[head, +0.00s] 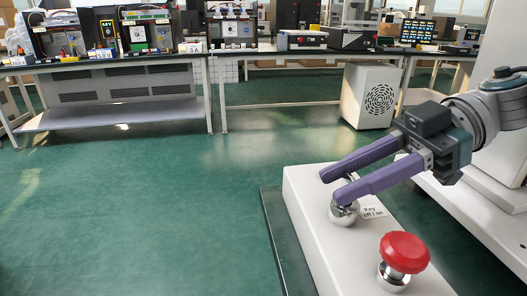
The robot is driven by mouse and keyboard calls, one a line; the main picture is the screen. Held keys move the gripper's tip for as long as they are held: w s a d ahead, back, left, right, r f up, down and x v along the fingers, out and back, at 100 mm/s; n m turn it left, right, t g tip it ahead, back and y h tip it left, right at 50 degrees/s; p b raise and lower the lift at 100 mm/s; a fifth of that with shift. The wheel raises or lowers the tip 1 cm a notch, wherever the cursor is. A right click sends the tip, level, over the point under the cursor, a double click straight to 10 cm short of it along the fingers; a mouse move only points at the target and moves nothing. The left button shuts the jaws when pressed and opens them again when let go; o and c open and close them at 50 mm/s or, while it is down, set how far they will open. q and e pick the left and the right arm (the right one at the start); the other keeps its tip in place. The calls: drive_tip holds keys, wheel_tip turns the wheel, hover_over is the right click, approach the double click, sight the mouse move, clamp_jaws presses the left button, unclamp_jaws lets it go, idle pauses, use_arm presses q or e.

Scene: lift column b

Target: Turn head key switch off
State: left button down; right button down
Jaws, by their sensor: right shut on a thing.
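The key switch (344,214) is a round metal lock on the top of a white box (311,203), at the lower right of the head view. A small label (374,212) beside it reads "Key off on". My right gripper (330,187) reaches in from the right with two long purple fingers. Its fingers are shut on the key at the switch, and the near finger covers most of the key. The key's exact angle cannot be told. My left gripper is not in view.
A red mushroom button (404,253) on a metal base stands on the same box, nearer and to the right of the switch. Workbenches (120,63) with equipment line the back. A white cabinet (369,95) with a round vent stands on the floor. The green floor (130,220) at left is clear.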

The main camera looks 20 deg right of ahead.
sight(351, 177)
drive_tip(key=c, duration=0.6)
unclamp_jaws()
drive_tip(key=shift+o, duration=0.2)
drive_tip(key=shift+r, duration=0.1)
wheel_tip(351, 177, up, 20)
drive_tip(key=p, duration=0.5)
drive_tip(key=shift+p, duration=0.3)
